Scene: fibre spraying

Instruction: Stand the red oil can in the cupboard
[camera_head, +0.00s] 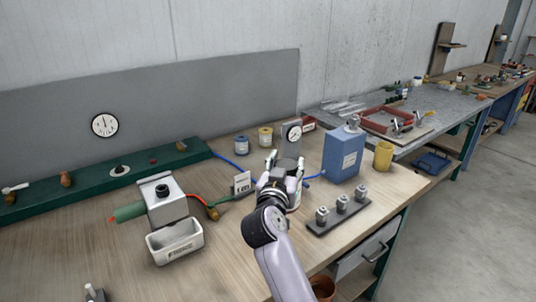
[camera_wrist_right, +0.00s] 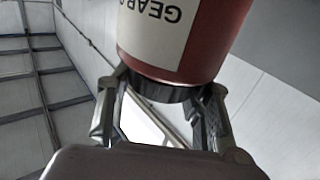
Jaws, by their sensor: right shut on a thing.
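The red oil can (camera_wrist_right: 200,35) fills the top middle of the right wrist view. It has a white label (camera_wrist_right: 150,25) with "GEAR" upside down in the picture and a dark band at its near end. My right gripper (camera_wrist_right: 160,105) is shut on the can, with a finger on each side of that near end. In the head view my right gripper (camera_head: 284,164) is over the middle of the workbench, and I cannot make out the can there. My left gripper is not in view. I see no cupboard I can be sure of.
The wooden workbench (camera_head: 225,265) holds a blue canister (camera_head: 343,155), a yellow cup (camera_head: 383,155), a dial gauge (camera_head: 291,136), a rack of metal fittings (camera_head: 340,213) and a white tray (camera_head: 175,243). Bare wood lies front left of my arm. Floor (camera_head: 465,220) is clear at right.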

